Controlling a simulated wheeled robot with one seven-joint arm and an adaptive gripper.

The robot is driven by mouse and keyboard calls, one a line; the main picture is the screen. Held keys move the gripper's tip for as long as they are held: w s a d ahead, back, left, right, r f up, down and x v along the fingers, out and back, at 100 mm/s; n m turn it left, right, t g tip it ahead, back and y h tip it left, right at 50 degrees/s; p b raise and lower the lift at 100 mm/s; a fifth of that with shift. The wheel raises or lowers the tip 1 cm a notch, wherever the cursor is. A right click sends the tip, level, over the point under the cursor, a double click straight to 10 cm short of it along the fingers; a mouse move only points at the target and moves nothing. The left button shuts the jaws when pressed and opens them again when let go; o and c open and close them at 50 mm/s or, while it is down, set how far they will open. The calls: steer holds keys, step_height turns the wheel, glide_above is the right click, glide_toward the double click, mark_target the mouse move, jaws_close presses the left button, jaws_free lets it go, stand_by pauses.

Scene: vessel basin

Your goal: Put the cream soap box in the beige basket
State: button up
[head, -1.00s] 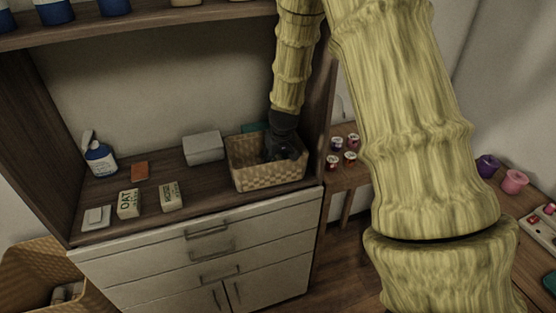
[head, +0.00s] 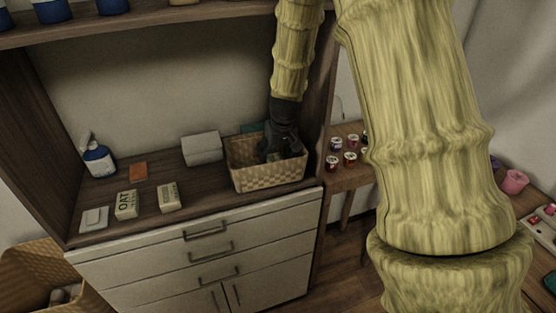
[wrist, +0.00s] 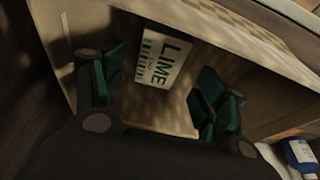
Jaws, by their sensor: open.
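A cream soap box lettered LIME (wrist: 162,58) lies inside the beige basket in the wrist view. The beige woven basket (head: 270,177) stands on the counter at the right in the head view, and its wall also shows in the wrist view (wrist: 235,32). My gripper (head: 275,153) reaches down into the basket from above. In the wrist view its dark green fingers (wrist: 163,85) are spread apart, with the box showing beyond and between them. The gripper is open and holds nothing. In the head view the basket's front wall and my gripper hide the box.
A box lettered OAT (head: 126,205), another lettered cream box (head: 170,198), a white dish (head: 94,219), an orange-brown block (head: 138,172) and a blue bottle (head: 99,161) stand to the left. A grey box (head: 202,149) is near the basket's left side. The cabinet's right wall is close to the arm.

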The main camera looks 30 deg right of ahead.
steer(key=b+v, duration=0.1)
steer(key=v, duration=0.6)
steer(key=shift+r, duration=0.25)
stand_by(1.2)
